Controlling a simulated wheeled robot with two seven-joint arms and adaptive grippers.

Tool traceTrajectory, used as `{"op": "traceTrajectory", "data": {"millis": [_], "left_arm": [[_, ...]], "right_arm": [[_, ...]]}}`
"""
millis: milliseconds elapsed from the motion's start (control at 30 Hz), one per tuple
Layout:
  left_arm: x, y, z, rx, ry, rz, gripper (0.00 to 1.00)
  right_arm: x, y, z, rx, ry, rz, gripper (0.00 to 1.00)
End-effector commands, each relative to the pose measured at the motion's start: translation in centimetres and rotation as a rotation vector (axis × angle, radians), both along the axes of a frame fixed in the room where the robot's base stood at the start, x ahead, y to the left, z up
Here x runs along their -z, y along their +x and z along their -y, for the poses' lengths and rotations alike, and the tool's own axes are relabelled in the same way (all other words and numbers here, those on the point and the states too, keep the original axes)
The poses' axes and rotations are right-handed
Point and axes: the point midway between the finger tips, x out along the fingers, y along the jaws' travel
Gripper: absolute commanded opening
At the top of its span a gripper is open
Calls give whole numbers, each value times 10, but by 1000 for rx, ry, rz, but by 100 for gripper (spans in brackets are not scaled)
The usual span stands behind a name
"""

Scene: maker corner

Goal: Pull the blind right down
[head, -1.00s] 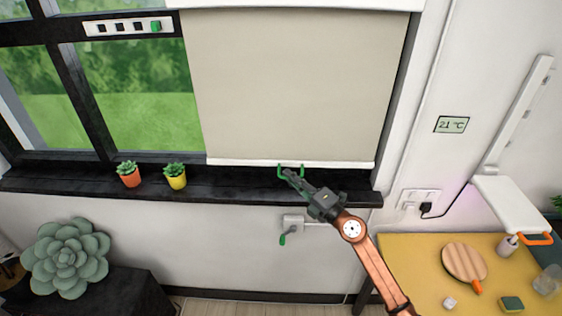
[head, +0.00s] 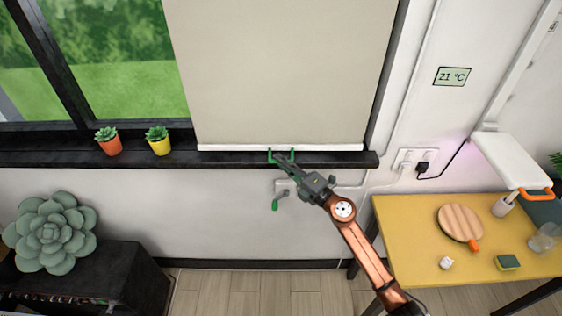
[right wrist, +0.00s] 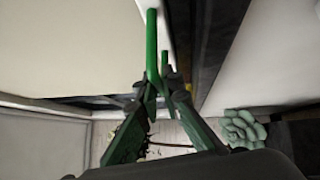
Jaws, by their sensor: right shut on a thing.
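The beige roller blind (head: 285,70) hangs over the right part of the window. Its white bottom bar (head: 230,148) overlaps the dark sill in the head view; I cannot tell whether they touch. A green U-shaped handle (head: 270,156) hangs from the bar. My right gripper (head: 280,158) is shut on this handle, its arm reaching up from the lower right. In the right wrist view the green handle (right wrist: 152,45) runs down between the fingers (right wrist: 158,95). Part of the handle is hidden by the fingers. My left gripper is not in view.
Two potted succulents, orange (head: 108,141) and yellow (head: 158,140), stand on the black sill (head: 50,158) left of the blind. A yellow table (head: 400,225) holding several items stands at right.

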Motion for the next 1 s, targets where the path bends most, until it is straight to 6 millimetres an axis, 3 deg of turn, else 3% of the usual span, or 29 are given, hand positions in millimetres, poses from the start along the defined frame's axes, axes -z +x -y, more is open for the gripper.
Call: {"op": "traceTrajectory", "data": {"millis": [33, 300, 633, 767, 1000], "left_arm": [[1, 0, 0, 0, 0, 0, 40], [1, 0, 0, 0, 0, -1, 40], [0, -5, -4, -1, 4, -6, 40], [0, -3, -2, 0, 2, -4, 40], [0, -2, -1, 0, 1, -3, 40]], "right_arm": [[9, -1, -1, -3, -8, -10, 7], [8, -1, -1, -2, -6, -8, 25], [6, -3, 3, -1, -5, -6, 25], [8, -14, 15, 0, -6, -5, 25], [15, -50, 50, -1, -7, -8, 25]]}}
